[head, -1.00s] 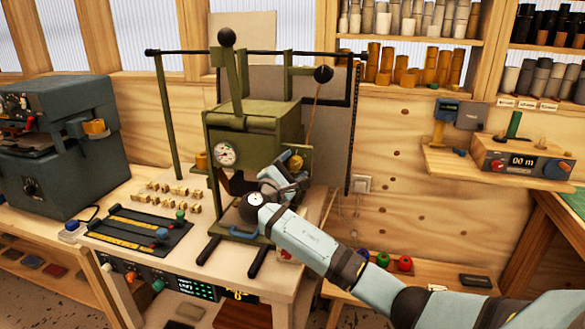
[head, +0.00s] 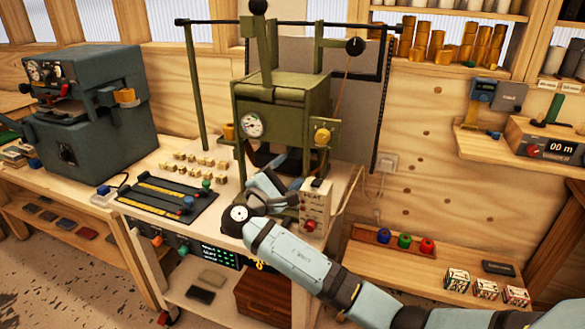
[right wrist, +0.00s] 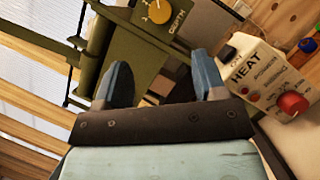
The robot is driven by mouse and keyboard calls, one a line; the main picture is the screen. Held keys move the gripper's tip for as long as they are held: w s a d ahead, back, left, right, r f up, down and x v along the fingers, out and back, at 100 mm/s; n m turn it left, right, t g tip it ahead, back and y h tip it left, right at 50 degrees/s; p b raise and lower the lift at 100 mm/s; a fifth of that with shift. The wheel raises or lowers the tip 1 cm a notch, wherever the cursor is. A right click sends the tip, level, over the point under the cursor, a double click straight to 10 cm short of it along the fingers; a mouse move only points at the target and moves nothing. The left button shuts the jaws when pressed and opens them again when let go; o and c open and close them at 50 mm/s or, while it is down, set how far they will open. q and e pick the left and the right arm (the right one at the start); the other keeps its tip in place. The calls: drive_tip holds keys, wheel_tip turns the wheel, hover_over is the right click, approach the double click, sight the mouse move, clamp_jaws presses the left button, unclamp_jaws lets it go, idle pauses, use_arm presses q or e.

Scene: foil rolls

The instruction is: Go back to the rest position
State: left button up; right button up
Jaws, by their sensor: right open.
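My right gripper (head: 272,187) is in front of the lower opening of the green press (head: 285,105), with the arm coming in from the lower right. In the right wrist view its two blue fingers (right wrist: 160,85) stand apart with nothing between them. The press's yellow depth knob (right wrist: 159,11) and the white heat box (right wrist: 270,75) with a red knob show beyond the fingers. The gripper partly hides the press's lower part. My left gripper is not in view.
A dark grey machine (head: 90,110) stands on the left. Small brass type blocks (head: 194,160) and a black tray with yellow rulers (head: 165,203) lie on the bench. Foil rolls (head: 440,45) fill the upper shelf. Red, green and blue knobs (head: 404,240) sit on the right shelf.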

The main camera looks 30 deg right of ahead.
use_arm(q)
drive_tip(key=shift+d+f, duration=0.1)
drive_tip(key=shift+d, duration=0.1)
use_arm(e)
drive_tip(key=s+a+f+n+t+y, duration=0.1)
drive_tip(key=s+a+f+y, duration=0.3)
drive_tip(key=f, duration=0.6)
drive_tip(key=s+d+f+n+t+y, duration=0.1)
drive_tip(key=s+f+t+y, duration=0.1)
drive_tip(key=f+y, duration=0.6)
drive_tip(key=s+a+f+m+g+y, duration=0.1)
drive_tip(key=s+a+f+m+y, duration=0.45)
drive_tip(key=s+f, duration=0.85)
drive_tip(key=s+a+m+y, duration=0.4)
drive_tip(key=s+m+y, duration=0.15)
drive_tip(key=s, duration=0.65)
use_arm(q)
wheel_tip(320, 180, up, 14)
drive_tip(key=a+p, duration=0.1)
drive_tip(key=p, duration=1.6)
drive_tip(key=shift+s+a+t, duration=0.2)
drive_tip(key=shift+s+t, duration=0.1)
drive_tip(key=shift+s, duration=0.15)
use_arm(e)
wheel_tip(320, 180, up, 14)
drive_tip(key=d, duration=0.1)
drive_tip(key=shift+s+d+t+h, duration=0.15)
drive_tip(key=shift+s+t+h, duration=0.15)
drive_tip(key=shift+s+t, duration=0.15)
